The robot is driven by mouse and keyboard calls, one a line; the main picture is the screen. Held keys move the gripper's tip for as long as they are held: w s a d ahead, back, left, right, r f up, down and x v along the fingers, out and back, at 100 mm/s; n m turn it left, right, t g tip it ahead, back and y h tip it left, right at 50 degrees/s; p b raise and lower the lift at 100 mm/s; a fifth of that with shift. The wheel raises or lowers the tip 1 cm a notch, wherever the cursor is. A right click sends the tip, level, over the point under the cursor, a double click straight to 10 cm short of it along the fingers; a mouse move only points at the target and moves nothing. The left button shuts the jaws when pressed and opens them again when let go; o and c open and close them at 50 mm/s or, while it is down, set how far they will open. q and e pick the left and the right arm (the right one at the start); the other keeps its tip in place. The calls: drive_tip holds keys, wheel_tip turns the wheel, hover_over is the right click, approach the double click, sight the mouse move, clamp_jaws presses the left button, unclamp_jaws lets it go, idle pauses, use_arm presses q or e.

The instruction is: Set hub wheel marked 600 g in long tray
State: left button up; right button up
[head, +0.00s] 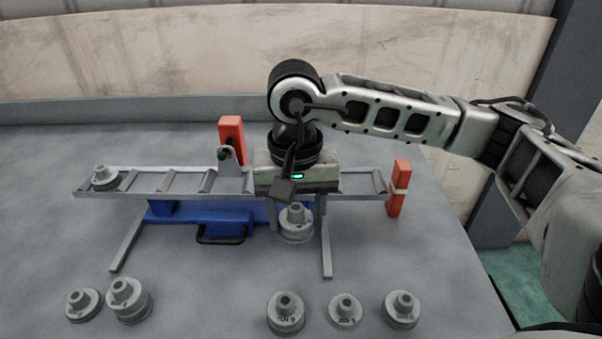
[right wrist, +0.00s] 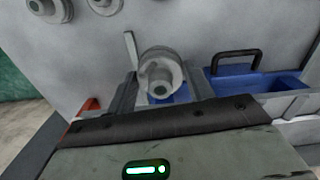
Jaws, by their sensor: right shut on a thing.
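My right gripper (head: 297,212) is shut on a grey hub wheel (head: 296,226), held just in front of the long tray's right half. The held wheel also shows in the right wrist view (right wrist: 160,76) between the two fingers; I see no mark on it. The long tray (head: 180,183) is a grey, ladder-like rack with crosswise dividers. One hub wheel (head: 104,178) sits in its leftmost compartment. My right wrist and gripper body hide part of the tray's right half. My left gripper is not in view.
Several loose hub wheels (head: 285,314) lie along the table's front, with marks too small to read surely. A blue box with a black handle (head: 222,236) is under the tray. Red blocks (head: 231,133) (head: 398,187) stand behind the tray and at its right end.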

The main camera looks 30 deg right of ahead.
drive_tip(key=s+d+r+m+p, duration=0.1)
drive_tip(key=s+d+r+m, duration=0.1)
drive_tip(key=r+m, duration=0.45)
drive_tip(key=s+d+r+m+p, duration=0.1)
drive_tip(key=s+d+r+m, duration=0.1)
drive_tip(key=r+m, duration=0.45)
drive_tip(key=w+d+f, duration=0.1)
drive_tip(key=w+f, duration=0.2)
drive_tip(key=w, duration=0.1)
drive_tip(key=w+d+f, duration=0.2)
drive_tip(key=w+f, duration=0.1)
drive_tip(key=w, duration=0.1)
drive_tip(key=w+d+f, duration=0.2)
drive_tip(key=w, duration=0.1)
drive_tip(key=shift+w+f+b, duration=0.3)
drive_tip(key=shift+w+f, duration=0.1)
drive_tip(key=shift+w+d+f, duration=0.2)
drive_tip(key=shift+w+f, duration=0.35)
drive_tip(key=shift+f, duration=0.2)
drive_tip(key=shift+w+f+p, duration=0.15)
drive_tip(key=shift+f+p, duration=0.25)
drive_tip(key=shift+f, duration=1.3)
